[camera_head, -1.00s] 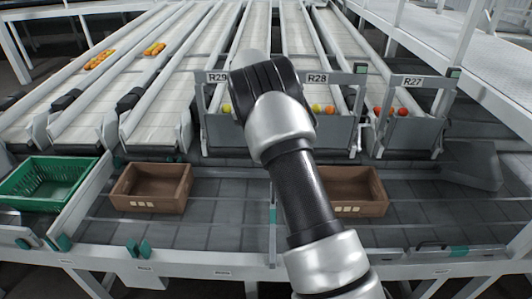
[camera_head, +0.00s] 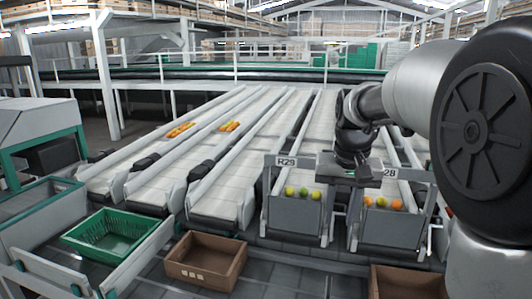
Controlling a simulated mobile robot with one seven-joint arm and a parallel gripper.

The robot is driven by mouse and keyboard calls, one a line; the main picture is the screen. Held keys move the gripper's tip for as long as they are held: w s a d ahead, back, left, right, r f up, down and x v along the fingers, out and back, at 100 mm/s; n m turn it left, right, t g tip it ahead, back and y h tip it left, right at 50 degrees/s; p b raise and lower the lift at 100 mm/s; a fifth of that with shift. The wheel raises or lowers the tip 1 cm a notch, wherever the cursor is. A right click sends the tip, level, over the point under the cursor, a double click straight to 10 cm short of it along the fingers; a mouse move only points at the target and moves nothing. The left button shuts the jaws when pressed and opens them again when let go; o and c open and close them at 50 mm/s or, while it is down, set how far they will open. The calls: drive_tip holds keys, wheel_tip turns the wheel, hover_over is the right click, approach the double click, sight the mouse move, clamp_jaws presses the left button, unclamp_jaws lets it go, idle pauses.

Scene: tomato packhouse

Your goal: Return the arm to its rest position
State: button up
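My arm fills the right side of the view, with a large black and silver joint close to the camera. From there it reaches left to a dark wrist. My gripper (camera_head: 350,180) hangs at the wrist's end, in front of the R29 and R28 lanes. Its fingers are too small and dark to tell whether they are open or shut. I see nothing clearly held in it.
Sloping lanes end in grey bins; the R29 bin (camera_head: 294,214) and R28 bin (camera_head: 388,228) hold fruit. A green crate (camera_head: 112,256), a brown crate (camera_head: 190,278) and another brown crate (camera_head: 410,284) sit on the lower belt. Orange fruit (camera_head: 180,130) lies on upper lanes.

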drive_tip(key=s+a+n+t, duration=0.2)
drive_tip(key=s+a+t, duration=0.1)
drive_tip(key=s, duration=2)
wheel_tip(320, 180, up, 18)
drive_tip(key=p, duration=1.9)
drive_tip(key=shift+w+r, duration=0.2)
